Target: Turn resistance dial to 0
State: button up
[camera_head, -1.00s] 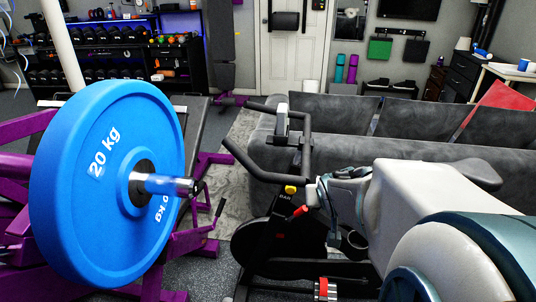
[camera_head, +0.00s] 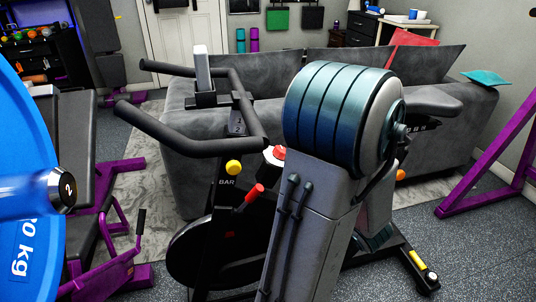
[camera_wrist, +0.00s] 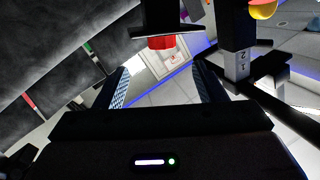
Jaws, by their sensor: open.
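The exercise bike (camera_head: 228,215) stands upright ahead of me. Its frame carries a yellow knob (camera_head: 233,167) and, below and right, a red-tipped knob (camera_head: 255,192) on a dark stem. I cannot see which is the resistance dial, and no setting can be read. In the wrist view a red cylinder (camera_wrist: 162,42) under a black mount shows just beyond my fingertips, near the middle of the gap, and a yellow part (camera_wrist: 263,9) is at upper right. My gripper (camera_wrist: 160,70) is open, with nothing between its fingers. In the head view my arm hides it.
The handlebar (camera_head: 185,147) reaches out to the left of the bike. A grey sofa (camera_head: 180,185) stands behind it. A blue weight plate (camera_head: 25,190) is close at left. A purple frame (camera_head: 490,165) is at right. Grey floor (camera_head: 415,225) is open at lower right.

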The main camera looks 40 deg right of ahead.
aim_at(278, 149)
jog(key=b+x, duration=0.2)
jog(key=x, duration=1.1)
jog(key=shift+w+a+r, duration=0.1)
jog(key=shift+w, duration=0.25)
jog(key=shift+c, duration=0.3)
jog(key=c, duration=0.9)
